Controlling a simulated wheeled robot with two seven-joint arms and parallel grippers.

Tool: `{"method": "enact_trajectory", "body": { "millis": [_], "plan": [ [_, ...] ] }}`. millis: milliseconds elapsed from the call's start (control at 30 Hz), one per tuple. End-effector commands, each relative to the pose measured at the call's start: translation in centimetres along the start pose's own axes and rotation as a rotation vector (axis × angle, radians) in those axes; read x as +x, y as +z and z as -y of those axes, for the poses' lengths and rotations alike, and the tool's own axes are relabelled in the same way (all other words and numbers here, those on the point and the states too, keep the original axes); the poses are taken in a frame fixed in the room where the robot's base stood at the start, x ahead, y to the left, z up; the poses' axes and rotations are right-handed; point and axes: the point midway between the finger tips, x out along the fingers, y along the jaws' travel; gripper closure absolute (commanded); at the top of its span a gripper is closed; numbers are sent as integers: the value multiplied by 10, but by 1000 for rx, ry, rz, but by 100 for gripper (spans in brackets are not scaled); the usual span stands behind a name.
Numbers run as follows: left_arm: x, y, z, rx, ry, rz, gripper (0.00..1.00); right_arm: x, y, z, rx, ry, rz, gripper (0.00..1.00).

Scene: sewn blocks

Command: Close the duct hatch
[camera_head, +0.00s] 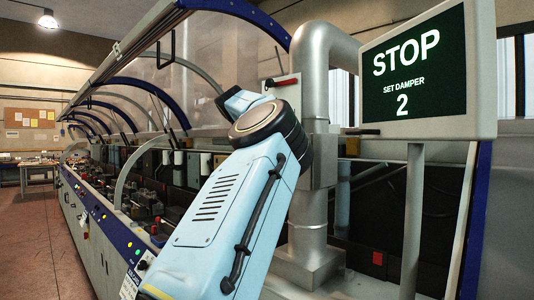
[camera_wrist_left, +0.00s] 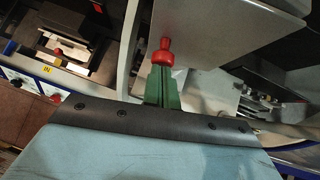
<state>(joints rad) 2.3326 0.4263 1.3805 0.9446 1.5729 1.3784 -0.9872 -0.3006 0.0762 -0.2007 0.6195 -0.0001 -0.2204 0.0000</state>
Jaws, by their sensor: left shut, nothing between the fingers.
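A silver duct (camera_head: 316,75) rises behind my light-blue arm, with a grey box section (camera_head: 324,165) partway down. A red lever (camera_head: 286,79) with a dark end sits just left of the duct's upper part. I cannot make out which panel is the duct hatch. My left gripper's fingers are hidden in the head view by the arm. In the left wrist view the green fingers (camera_wrist_left: 161,82) are shut and empty. A red knob (camera_wrist_left: 163,53) shows right at their tips; I cannot tell whether they touch it. My right gripper is in neither view.
A screen (camera_head: 413,65) reading "STOP, SET DAMPER 2" stands on a post at the right. A long machine with a clear curved hood (camera_head: 215,45) runs along the left. Grey panels (camera_wrist_left: 215,35) lie close beyond the fingers. The floor (camera_head: 35,235) at far left is clear.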

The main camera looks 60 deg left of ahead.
Motion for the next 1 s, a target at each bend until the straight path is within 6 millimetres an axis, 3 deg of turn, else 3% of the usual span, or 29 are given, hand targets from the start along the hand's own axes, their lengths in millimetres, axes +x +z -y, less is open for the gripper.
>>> {"method": "enact_trajectory", "body": {
  "millis": [300,1000],
  "plan": [
    [13,15,-9,59,-60,-1,100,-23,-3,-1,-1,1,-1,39],
    [19,18,-11,57,-58,0,100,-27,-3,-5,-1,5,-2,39]
  ]
}}
